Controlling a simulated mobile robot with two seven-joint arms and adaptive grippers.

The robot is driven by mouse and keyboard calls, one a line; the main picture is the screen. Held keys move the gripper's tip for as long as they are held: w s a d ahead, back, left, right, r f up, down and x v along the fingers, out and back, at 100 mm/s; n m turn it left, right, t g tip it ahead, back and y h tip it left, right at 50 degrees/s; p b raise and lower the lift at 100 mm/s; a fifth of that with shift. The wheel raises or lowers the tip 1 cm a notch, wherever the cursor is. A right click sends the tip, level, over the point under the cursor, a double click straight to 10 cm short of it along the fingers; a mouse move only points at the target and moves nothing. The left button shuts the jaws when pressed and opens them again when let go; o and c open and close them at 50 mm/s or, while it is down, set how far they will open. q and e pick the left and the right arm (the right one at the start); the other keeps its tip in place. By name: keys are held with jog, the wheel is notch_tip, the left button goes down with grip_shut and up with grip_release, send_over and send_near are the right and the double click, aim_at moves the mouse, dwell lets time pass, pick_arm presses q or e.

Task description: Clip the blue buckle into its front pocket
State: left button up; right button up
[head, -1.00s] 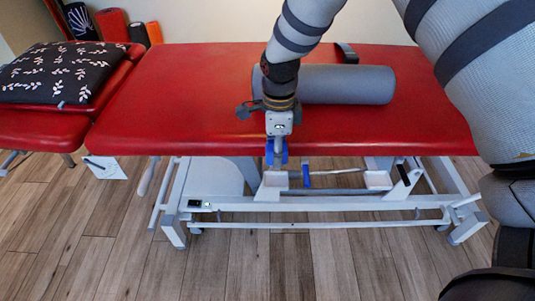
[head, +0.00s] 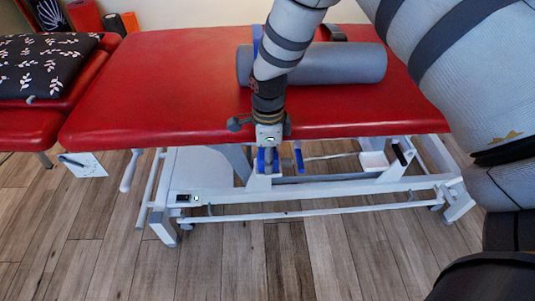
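My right gripper (head: 268,162) points down just in front of the couch's front edge, its arm coming in from the upper right. Small blue parts show on both sides of its tip; I cannot tell whether they are fingers or a held buckle. A separate narrow blue piece (head: 299,157) stands upright just right of the gripper, below the couch edge. A blue band (head: 257,40) shows at the left part of the grey roller. I cannot tell which blue piece is the buckle. A white open pocket (head: 262,182) lies below the gripper, partly hidden by it. My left gripper is not in view.
The red couch (head: 150,90) carries the grey roller (head: 340,63) and a dark strap (head: 332,32). A second white pocket (head: 374,166) is on the frame at right. The white frame (head: 300,212) stands on wooden floor, clear in front. A patterned pillow (head: 40,66) lies left.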

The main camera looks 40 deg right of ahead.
jog(key=shift+s+f, duration=0.1)
jog(key=shift+f, duration=0.15)
jog(key=o, duration=1.3)
jog(key=shift+c, duration=0.2)
notch_tip(320, 180, up, 12)
